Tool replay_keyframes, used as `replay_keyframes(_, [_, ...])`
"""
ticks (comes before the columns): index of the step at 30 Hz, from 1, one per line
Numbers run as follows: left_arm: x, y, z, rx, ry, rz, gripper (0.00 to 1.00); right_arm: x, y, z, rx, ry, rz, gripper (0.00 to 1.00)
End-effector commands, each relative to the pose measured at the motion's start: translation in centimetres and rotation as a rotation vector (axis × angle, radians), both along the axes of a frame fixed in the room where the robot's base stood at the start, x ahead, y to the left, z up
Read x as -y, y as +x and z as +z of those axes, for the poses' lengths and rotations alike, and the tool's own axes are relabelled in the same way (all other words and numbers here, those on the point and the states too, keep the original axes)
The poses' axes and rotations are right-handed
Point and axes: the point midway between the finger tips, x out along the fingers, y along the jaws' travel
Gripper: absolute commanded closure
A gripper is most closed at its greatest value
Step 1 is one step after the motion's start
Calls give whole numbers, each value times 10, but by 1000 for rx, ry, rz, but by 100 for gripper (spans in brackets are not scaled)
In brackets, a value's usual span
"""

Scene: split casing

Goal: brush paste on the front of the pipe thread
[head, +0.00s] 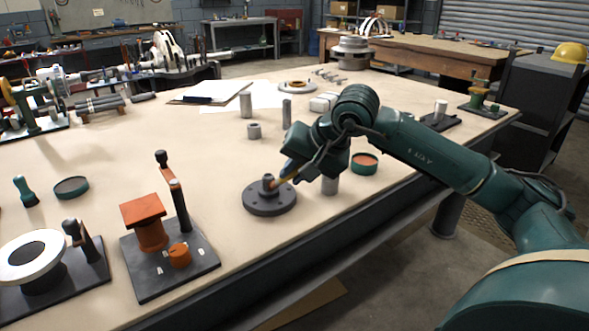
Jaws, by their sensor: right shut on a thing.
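A dark grey round flange (270,198) lies flat on the bench, with a short upright threaded pipe stub (268,180) at its centre. My right gripper (291,170) comes in from the right and is shut on a brush (283,180) with a tan end. The brush slants down to the left, its tip at or very close to the right side of the stub; I cannot tell whether they touch. A green tin with reddish-orange paste (366,161) stands open to the right of the gripper. My left gripper is not in view.
An orange fixture on a dark plate (172,265) stands front left. A green tin (71,186) and a green-handled brush (25,191) are farther left. Bench between the fixture and flange is clear.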

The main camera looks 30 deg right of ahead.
Motion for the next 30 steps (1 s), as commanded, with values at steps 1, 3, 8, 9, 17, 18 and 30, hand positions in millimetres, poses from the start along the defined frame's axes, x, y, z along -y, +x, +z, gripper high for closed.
replay_keyframes(1, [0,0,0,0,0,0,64,0,0,2,4,0,0,100])
replay_keyframes(3, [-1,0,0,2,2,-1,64,0,0,2,6,1,0,100])
replay_keyframes(8, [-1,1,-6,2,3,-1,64,2,-7,2,10,-1,0,100])
replay_keyframes(9, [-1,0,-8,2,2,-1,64,2,-10,1,10,-1,0,100])
replay_keyframes(17, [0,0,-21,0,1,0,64,3,-31,2,13,-1,1,100])
replay_keyframes(18, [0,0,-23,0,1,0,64,3,-34,2,12,-1,0,100])
replay_keyframes(30, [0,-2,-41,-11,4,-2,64,5,-59,4,12,1,1,100])
